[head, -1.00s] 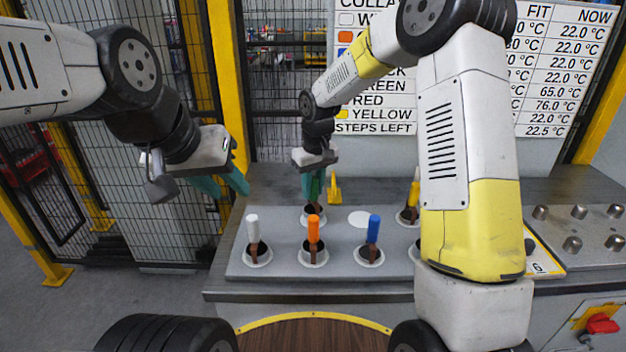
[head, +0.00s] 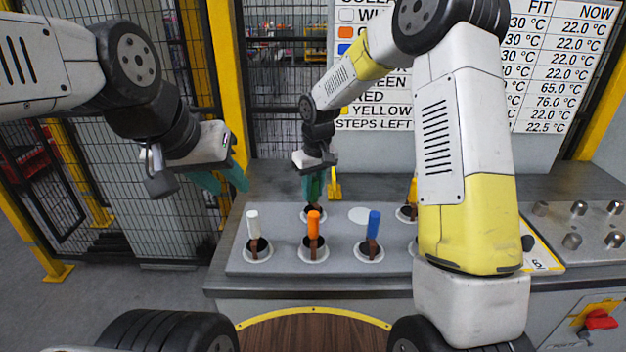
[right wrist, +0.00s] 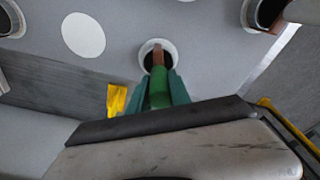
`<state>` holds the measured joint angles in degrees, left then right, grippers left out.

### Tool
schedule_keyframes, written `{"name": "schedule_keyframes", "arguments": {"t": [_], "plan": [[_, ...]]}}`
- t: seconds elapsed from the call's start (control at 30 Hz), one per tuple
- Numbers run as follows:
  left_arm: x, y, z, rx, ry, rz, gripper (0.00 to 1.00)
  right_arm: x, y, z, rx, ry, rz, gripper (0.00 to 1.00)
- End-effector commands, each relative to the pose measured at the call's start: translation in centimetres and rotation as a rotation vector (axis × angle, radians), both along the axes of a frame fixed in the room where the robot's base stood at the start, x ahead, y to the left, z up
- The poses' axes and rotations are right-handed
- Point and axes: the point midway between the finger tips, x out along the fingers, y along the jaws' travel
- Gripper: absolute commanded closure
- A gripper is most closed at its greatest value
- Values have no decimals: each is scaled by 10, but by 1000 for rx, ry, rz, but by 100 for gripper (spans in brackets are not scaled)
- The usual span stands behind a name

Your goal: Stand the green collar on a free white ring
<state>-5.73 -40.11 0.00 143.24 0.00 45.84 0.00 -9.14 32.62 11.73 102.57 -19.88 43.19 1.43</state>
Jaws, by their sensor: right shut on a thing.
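My right gripper (head: 312,190) is shut on the green collar (right wrist: 158,94), with teal fingers on both sides of its green grip. The collar's brown lower part (right wrist: 158,60) stands in a white ring with a dark opening (right wrist: 149,47), in the back row of the grey plate. A free white ring (head: 359,215), a plain white disc, lies just right of it in the head view; it also shows in the right wrist view (right wrist: 83,35). My left gripper (head: 220,181) is open and empty, left of the plate and above it.
White (head: 253,227), orange (head: 313,224) and blue (head: 374,225) collars stand in rings in the front row. A yellow collar (head: 413,191) stands at the back right, partly behind my right arm. A small yellow post (head: 334,185) is behind the plate. Metal knobs (head: 572,243) are at right.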

Motion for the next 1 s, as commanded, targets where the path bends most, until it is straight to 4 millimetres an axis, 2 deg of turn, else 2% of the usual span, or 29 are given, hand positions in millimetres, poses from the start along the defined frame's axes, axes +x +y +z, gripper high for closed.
{"name": "schedule_keyframes", "arguments": {"t": [0.03, 0.13, 0.17, 0.53, 0.83, 1.0], "plan": [[0, 0, 0, 0, 0, 0, 64, 0, 0, 1, 1, -2, 0, 74], [0, 0, 0, 0, 0, 0, 64, 0, 0, 1, 1, -1, 0, 54], [0, 0, 0, 0, 0, 0, 64, 0, 0, 1, 1, -1, 0, 51], [0, 0, 0, 0, 0, 0, 64, 0, 0, 5, 0, 0, 0, 51], [0, 0, 0, 0, 0, 0, 64, -5, -3, 54, 1, -4, 0, 51], [0, 0, 0, 0, 0, 0, 64, -7, -4, 73, 1, -3, -1, 51]]}}
